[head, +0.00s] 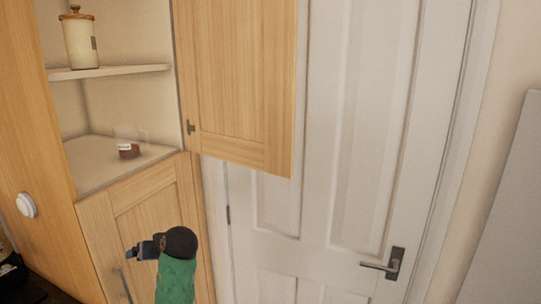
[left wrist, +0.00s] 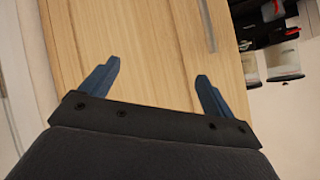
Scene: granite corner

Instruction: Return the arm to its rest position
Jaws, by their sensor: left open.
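My left gripper (head: 143,249) shows low in the head view, on a green arm in front of the lower wooden cabinet door (head: 158,210). Its blue fingers point left in that view. In the left wrist view the gripper (left wrist: 160,85) is open, with its two blue fingers wide apart and nothing between them. A wooden door panel (left wrist: 135,45) with a metal bar handle (left wrist: 207,25) lies beyond the fingertips. My right gripper is in neither view.
The upper cabinet door (head: 240,80) stands open. Its shelves hold a lidded cream jar (head: 80,40) and a small dark red jar (head: 128,150). A white door (head: 345,120) with a lever handle (head: 381,266) is to the right. White-and-red containers (left wrist: 283,62) show in the wrist view.

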